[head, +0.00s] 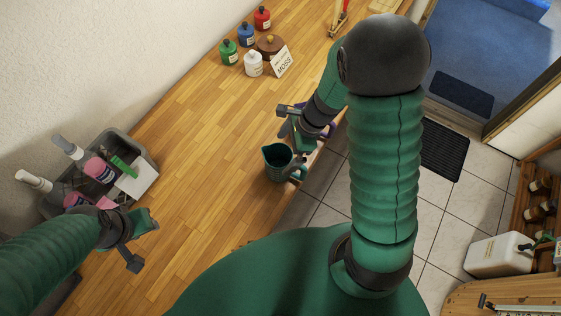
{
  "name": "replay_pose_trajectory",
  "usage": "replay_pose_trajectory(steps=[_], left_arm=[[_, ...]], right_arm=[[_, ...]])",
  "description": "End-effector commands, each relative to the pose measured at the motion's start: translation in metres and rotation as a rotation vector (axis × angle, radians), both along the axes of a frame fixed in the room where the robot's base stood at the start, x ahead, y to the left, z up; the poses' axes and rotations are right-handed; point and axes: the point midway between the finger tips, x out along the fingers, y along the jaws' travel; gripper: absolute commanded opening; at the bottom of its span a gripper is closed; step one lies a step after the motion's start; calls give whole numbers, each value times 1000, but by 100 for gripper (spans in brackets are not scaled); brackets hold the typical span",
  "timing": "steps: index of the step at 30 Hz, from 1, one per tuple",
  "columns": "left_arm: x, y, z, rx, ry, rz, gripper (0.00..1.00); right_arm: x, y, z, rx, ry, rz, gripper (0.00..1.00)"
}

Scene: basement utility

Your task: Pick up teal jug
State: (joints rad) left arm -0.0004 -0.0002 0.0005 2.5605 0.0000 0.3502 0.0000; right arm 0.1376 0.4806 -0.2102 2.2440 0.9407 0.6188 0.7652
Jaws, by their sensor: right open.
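The teal jug (277,165) stands upright on the wooden counter, close to its right edge, with its open top facing up and its handle on the right side. My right gripper (291,128) is open and empty, just beyond the jug in the picture, near its rim. I cannot tell whether a finger touches the jug. My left gripper (143,240) is over the counter at the lower left, with its fingers apart and nothing between them. It is well away from the jug.
A grey caddy (142,152) with bottles and a brush stands at the left against the wall. A purple item (329,131) is partly hidden behind my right gripper. The counter's middle is clear.

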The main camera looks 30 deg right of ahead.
Motion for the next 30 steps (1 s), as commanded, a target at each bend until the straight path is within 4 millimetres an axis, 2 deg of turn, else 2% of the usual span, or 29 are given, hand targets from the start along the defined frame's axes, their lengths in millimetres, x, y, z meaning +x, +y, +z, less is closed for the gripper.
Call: replay_pose_trajectory(steps=[1,8,14,22,30], left_arm=[[0,0,-2,0,0,1,36],[0,0,-1,0,-1,1,36],[0,0,1,0,-1,1,36],[0,0,1,0,0,1,36],[0,0,1,0,0,1,36]], right_arm=[[1,5,-11,1,3,2,100],[5,11,-34,1,1,2,100],[13,19,-68,1,1,2,100],[16,22,-74,0,-3,3,100],[15,23,-73,0,-3,3,65]])
